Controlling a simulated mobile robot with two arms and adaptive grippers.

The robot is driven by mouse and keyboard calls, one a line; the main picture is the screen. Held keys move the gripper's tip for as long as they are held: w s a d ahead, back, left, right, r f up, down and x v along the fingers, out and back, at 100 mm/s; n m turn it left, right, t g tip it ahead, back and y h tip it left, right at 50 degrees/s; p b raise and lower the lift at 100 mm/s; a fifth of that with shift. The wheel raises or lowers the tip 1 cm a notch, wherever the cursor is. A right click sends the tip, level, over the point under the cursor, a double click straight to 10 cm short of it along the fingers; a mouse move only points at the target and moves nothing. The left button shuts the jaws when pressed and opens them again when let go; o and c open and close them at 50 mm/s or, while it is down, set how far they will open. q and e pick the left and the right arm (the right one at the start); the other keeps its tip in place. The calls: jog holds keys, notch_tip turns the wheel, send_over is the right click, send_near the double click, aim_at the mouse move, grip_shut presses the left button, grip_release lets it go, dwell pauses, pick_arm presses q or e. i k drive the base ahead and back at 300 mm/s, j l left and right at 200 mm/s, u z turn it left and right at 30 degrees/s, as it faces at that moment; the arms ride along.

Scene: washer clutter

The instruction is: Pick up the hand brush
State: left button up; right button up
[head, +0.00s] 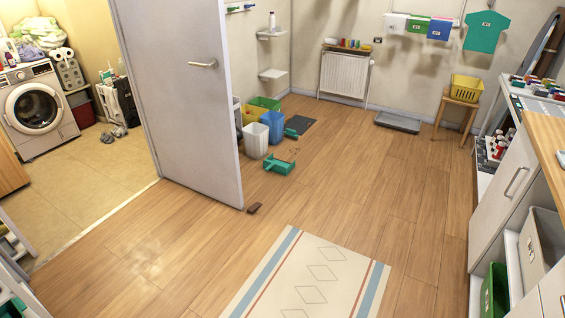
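A small dark reddish-brown item (254,208) lies flat on the wooden floor by the bottom corner of the open door. It may be the hand brush, but it is too small to tell. A green item (279,166), shaped somewhat like a dustpan, stands on the floor behind it, in front of the bins. Another small green item (291,134) lies farther back beside the dark mat; I cannot tell what it is. Neither of my grippers is in view.
The grey door (180,90) stands open at left. Several bins, including a white one (255,140), stand behind it. A patterned rug (310,280) lies in front. Shelves and cabinets (505,190) line the right. The middle floor is clear.

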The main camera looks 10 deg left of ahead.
aim_at(290, 133)
jog(key=i+j+z, duration=0.1)
jog(key=i+z, duration=0.15)
jog(key=i, duration=0.6)
jog(key=i+z, duration=0.35)
jog(key=i, duration=1.4)
jog(key=i+u, duration=0.1)
jog(key=i, duration=0.75)
jog(key=i+l+u, duration=0.1)
jog(key=i, duration=0.75)
jog(key=i+j+u, duration=0.15)
jog(key=i+u, duration=0.2)
jog(key=i, duration=0.3)
jog(key=i+u, duration=0.4)
jog(key=i, duration=0.2)
jog(key=i+l+u, duration=0.2)
jog(key=i+u, duration=0.15)
jog(key=i, duration=0.3)
jog(key=i+j+u, duration=0.15)
jog(key=i+u, duration=0.15)
jog(key=i, duration=0.5)
jog(key=i+l+u, duration=0.1)
jog(key=i+u, duration=0.15)
jog(key=i, duration=0.6)
